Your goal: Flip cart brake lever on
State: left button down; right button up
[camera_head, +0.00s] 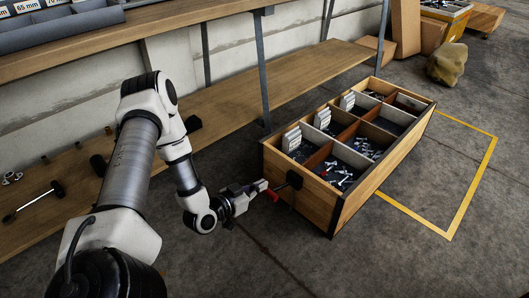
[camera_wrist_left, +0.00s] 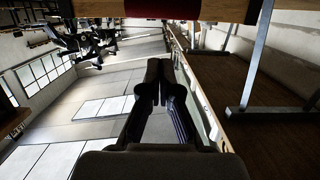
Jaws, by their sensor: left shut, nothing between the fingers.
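The cart (camera_head: 334,210) is a long wooden box with divided compartments, standing on the floor right of centre. On its near end is a black fitting (camera_head: 291,180) with a thin rod reaching toward my gripper. A small red piece (camera_head: 271,194), perhaps the brake lever's grip, shows right at my fingertips. My left gripper (camera_head: 258,187) is shut and empty beside the red piece; I cannot tell whether they touch. In the left wrist view the shut fingers (camera_wrist_left: 155,84) point ahead, with a dark red band (camera_wrist_left: 162,8) at the top edge. My right gripper is not in view.
A wooden shelf bench (camera_head: 200,125) with metal posts (camera_head: 262,65) runs along the wall behind. A yellow floor outline (camera_head: 470,190) and a sack (camera_head: 447,63) are to the right. The floor in front is clear.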

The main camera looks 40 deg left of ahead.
pick_arm(q)
jog(key=f+p+v, duration=0.1)
jog(key=v, duration=0.5)
jog(key=shift+s+f+p, duration=0.15)
jog(key=shift+f+p, duration=0.05)
jog(key=shift+p, duration=0.2)
jog(key=shift+a, duration=0.1)
